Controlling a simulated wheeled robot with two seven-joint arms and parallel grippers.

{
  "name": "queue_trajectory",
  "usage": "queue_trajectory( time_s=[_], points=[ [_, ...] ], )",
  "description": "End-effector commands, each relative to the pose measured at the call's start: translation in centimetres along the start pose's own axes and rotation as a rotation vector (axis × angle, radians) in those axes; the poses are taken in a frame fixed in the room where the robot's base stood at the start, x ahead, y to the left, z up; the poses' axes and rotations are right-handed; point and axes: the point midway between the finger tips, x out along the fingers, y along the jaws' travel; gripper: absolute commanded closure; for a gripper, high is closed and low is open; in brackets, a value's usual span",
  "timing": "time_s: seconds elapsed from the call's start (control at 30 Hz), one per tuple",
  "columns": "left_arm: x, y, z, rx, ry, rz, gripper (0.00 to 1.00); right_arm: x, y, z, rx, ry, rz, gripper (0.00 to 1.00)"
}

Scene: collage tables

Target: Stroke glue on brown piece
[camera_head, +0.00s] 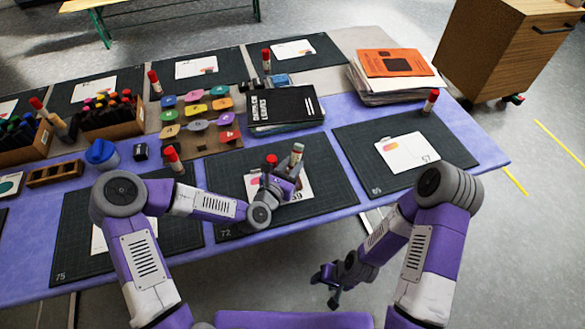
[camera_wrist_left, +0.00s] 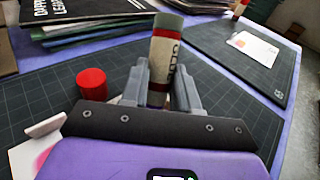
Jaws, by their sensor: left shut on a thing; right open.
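My left gripper (camera_head: 285,173) is shut on a glue stick (camera_head: 297,153), which stands roughly upright above the dark mat marked 72 (camera_head: 232,218). In the left wrist view the glue stick (camera_wrist_left: 164,62) shows a grey-green end on top, a cream label and red bands between the fingers (camera_wrist_left: 158,90). A loose red cap (camera_wrist_left: 91,84) stands on the mat left of the gripper. The white card (camera_head: 305,184) with pink and orange shapes is partly behind my gripper. I cannot make out a brown piece on it. My right gripper (camera_head: 330,286) is open and empty, low beyond the table's front edge.
Books (camera_head: 284,108) and a rack of coloured pads (camera_head: 198,112) stand behind the mat. A second mat with a card (camera_head: 405,152) lies to the right, with a capped glue stick (camera_head: 430,101) at its back edge. Marker boxes (camera_head: 108,118) stand at left.

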Motion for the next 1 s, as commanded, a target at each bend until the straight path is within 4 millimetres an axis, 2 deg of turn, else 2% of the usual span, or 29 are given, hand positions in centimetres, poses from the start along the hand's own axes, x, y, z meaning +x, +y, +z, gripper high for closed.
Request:
queue_trajectory(
  time_s=[0.33, 1.0],
  points=[
    [0.0, 0.5, -0.2, 0.0, 0.0, 0.001, 0.97, 0.3, 0.1, 0.0, 0.0, 0.0, 0.0, 0.45],
    [-1.5, -1.0, -0.5, -0.003, 0.004, -0.003, 0.97, 0.4, 0.2, 0.0, 0.0, 0.0, 0.0, 0.45]
  ],
)
